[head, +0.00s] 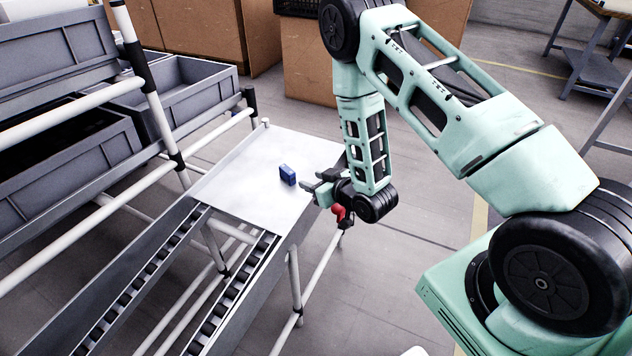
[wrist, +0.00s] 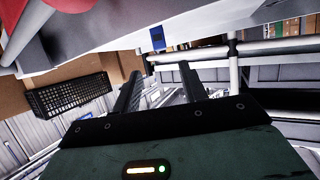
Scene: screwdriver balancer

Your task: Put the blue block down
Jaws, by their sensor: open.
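The blue block (head: 288,176) stands on the white table top (head: 240,190), near the middle of its right half. My gripper (head: 314,182) is just to the right of the block at the table's right edge, with its fingers pointing left towards it. The wrist view shows the blue block (wrist: 157,37) beyond and between the fingertips of my gripper (wrist: 158,68). The fingers are spread apart with nothing between them, and a gap separates them from the block.
Roller rails (head: 235,290) run from the table's near edge. Grey bins (head: 175,95) on a white pipe rack stand at the left. Cardboard boxes (head: 215,40) stand behind. A red part (head: 339,212) shows just below my gripper. The table around the block is clear.

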